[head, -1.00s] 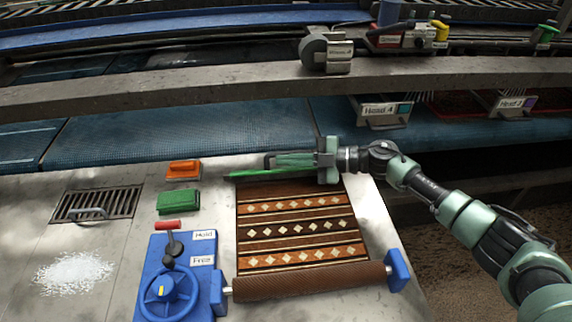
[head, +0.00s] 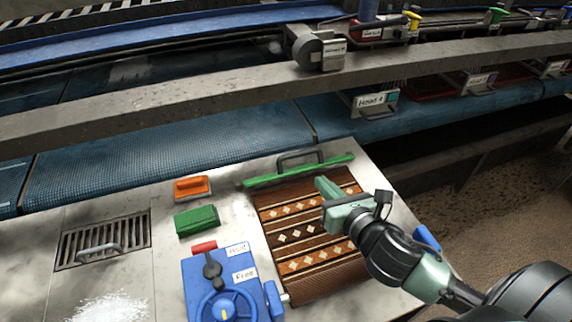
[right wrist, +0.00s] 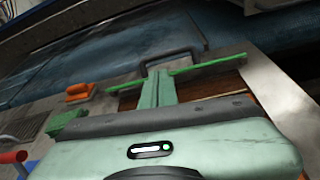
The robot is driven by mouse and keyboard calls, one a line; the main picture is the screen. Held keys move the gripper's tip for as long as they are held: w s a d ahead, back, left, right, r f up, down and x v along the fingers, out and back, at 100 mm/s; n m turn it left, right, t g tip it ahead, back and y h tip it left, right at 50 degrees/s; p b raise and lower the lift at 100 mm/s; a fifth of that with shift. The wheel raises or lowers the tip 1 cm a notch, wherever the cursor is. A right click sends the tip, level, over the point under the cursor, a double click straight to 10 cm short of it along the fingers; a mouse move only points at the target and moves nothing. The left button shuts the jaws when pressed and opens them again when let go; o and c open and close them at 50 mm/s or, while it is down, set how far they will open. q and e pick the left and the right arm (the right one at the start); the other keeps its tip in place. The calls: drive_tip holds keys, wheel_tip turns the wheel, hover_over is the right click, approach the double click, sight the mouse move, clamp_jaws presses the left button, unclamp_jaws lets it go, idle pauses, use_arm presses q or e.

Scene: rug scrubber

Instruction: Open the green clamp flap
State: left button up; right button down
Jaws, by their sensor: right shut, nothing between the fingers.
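The green clamp flap (head: 262,180) is a long thin bar across the far end of the patterned rug (head: 285,222). Its dark loop handle (head: 300,156) stands on the far side of the bar. I cannot tell whether the flap is tilted up or flat. My right gripper (head: 320,182) is over the rug, on the near side of the bar, shut and empty. In the right wrist view its fingers (right wrist: 157,88) point toward the flap (right wrist: 208,67) and handle (right wrist: 168,57), overlapping the bar in the picture; contact is unclear. My left gripper is out of view.
Left of the rug are an orange-handled brush (head: 192,187), a green block (head: 197,220) and a blue control box (head: 220,275) with a red-tipped lever and wheel, labelled Hold and Free. A drain grate (head: 103,240) lies farther left. A grey beam (head: 200,95) crosses behind.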

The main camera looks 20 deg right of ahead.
drive_tip(key=shift+n+g+h, duration=0.3)
drive_tip(key=shift+n+h, duration=0.1)
drive_tip(key=shift+n, duration=0.1)
drive_tip(key=x, duration=0.3)
drive_tip(key=p+x, duration=0.1)
drive_tip(key=x, duration=0.3)
drive_tip(key=d+p+x, duration=0.1)
drive_tip(key=x, duration=0.3)
drive_tip(key=shift+w+f, duration=0.1)
drive_tip(key=shift+f, duration=0.3)
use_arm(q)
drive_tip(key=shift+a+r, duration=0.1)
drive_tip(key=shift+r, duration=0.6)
use_arm(e)
drive_tip(key=shift+w+f, duration=0.1)
drive_tip(key=shift+w, duration=0.5)
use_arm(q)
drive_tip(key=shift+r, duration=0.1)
